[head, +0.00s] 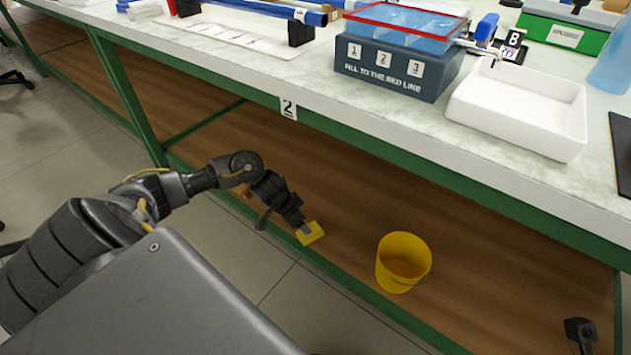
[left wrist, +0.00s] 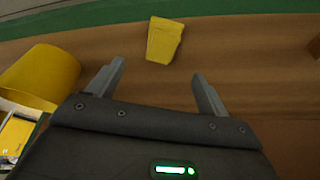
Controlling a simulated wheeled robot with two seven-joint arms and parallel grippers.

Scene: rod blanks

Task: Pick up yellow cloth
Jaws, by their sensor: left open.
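A small yellow cloth (head: 312,234) lies on the brown wooden lower shelf beneath the bench, near its front green edge. In the left wrist view the cloth (left wrist: 164,40) is a folded-looking yellow patch just beyond the fingertips, between the lines of the two fingers. My left gripper (head: 300,226) reaches down to the cloth and covers part of it in the head view. Its fingers (left wrist: 158,68) are spread and nothing is between them. Whether a finger touches the cloth cannot be told.
A yellow bucket (head: 388,277) stands on the shelf right of the cloth; it also shows in the left wrist view (left wrist: 42,75). The green front rail (head: 370,296) and the bench top (head: 330,85) border the space. A dark object (head: 580,330) is at the lower right.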

